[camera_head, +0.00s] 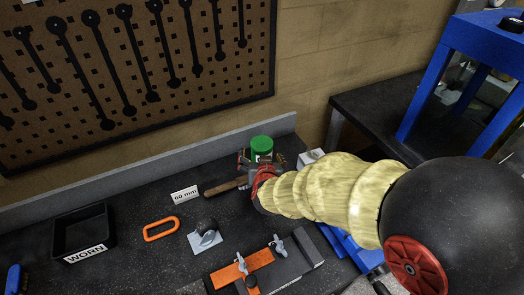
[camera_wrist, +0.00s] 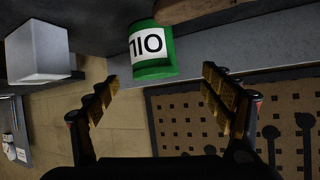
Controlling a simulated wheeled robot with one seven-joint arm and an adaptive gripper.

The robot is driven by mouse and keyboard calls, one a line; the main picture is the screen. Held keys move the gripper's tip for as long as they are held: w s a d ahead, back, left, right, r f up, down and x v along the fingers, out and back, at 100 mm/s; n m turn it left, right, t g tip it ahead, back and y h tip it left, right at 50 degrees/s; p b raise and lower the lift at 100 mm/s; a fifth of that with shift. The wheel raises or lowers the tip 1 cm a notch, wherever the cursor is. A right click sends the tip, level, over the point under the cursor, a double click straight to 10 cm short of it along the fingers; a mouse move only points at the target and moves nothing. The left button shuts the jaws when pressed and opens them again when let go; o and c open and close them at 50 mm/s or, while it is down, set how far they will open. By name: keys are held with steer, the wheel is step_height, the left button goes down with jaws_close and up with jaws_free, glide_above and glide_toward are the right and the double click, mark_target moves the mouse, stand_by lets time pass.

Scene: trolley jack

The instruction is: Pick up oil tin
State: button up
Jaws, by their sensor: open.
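The oil tin (camera_head: 262,143) is a green can with a white label, standing at the back of the bench near the low back ledge. In the wrist view my gripper (camera_wrist: 161,80) is open, with one finger to each side of the tin's near end. Gaps show between the fingers and the tin, and I see no contact.
A white block (camera_wrist: 38,50) stands near the tin. A wooden-handled tool (camera_head: 225,186) and a "60 mm" card (camera_head: 184,195) lie left of my gripper. An orange ring (camera_head: 161,229), a black "WORN" tray (camera_head: 83,233) and a clamp fixture (camera_head: 290,262) are nearer. The pegboard wall (camera_head: 200,90) rises behind.

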mark_target(260, 145)
steer(key=f, duration=0.1)
steer(key=w+f+h, duration=0.1)
steer(key=shift+f+t, duration=0.4)
steer(key=shift+w+d+f+h, duration=0.1)
steer(key=shift+d+f+h, duration=0.05)
steer(key=shift+f+h, duration=0.3)
steer(key=shift+b+x, duration=0.35)
steer(key=shift+x, duration=0.6)
steer(key=shift+b+x, duration=1.3)
steer(key=shift+x, duration=1.5)
steer(key=shift+r, duration=0.25)
steer(key=shift+c, duration=1.3)
steer(key=c, duration=1.3)
steer(key=shift+w, duration=0.1)
steer(key=shift+r, duration=0.1)
